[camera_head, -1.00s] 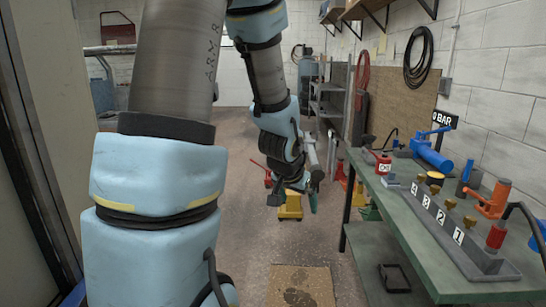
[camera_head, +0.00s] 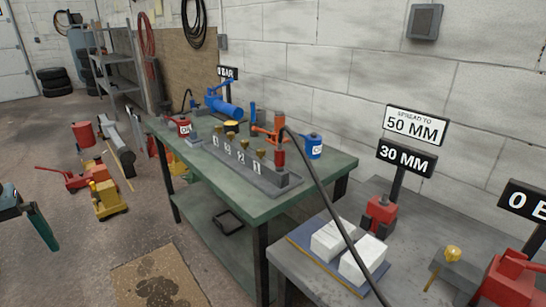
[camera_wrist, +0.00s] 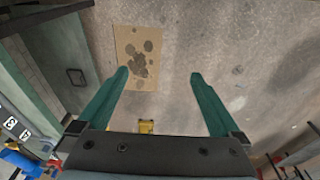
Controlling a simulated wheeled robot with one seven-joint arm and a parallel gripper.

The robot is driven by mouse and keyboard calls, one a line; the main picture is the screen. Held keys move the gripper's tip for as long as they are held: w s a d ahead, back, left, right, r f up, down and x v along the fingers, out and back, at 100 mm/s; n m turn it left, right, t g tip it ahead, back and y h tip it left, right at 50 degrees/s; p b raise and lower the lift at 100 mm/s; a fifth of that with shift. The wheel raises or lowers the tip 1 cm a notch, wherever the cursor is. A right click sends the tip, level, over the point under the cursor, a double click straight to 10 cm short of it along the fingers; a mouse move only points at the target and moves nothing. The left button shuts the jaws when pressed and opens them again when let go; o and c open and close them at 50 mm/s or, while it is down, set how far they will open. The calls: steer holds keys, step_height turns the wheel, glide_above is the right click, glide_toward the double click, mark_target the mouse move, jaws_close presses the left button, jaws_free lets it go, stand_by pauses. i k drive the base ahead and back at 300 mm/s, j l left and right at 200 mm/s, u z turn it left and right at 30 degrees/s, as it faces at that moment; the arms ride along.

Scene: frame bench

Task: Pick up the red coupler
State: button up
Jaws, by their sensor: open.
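The red coupler (camera_head: 281,159) stands upright at the right end of the grey manifold block (camera_head: 240,165) on the green bench. A black hose (camera_head: 318,185) runs near it and down to the right; I cannot tell exactly where it joins. The coupler is not visible in the wrist view.
The green bench (camera_head: 325,172) also holds a blue pump (camera_head: 226,108), an orange jack (camera_head: 268,130) and a blue can (camera_head: 313,146). A grey table (camera_head: 290,262) with white blocks stands at right. Floor jacks (camera_head: 108,200) stand at left.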

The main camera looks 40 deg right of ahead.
mark_target(279, 152)
steer(key=z, duration=0.45)
steer(key=l+z, duration=0.15)
steer(key=z, duration=0.3)
steer(key=k+l+z, duration=0.1)
steer(key=z, duration=0.35)
steer(key=l+z, duration=0.1)
steer(key=z, duration=0.4)
steer(key=l+z, duration=0.1)
steer(key=z, duration=0.35)
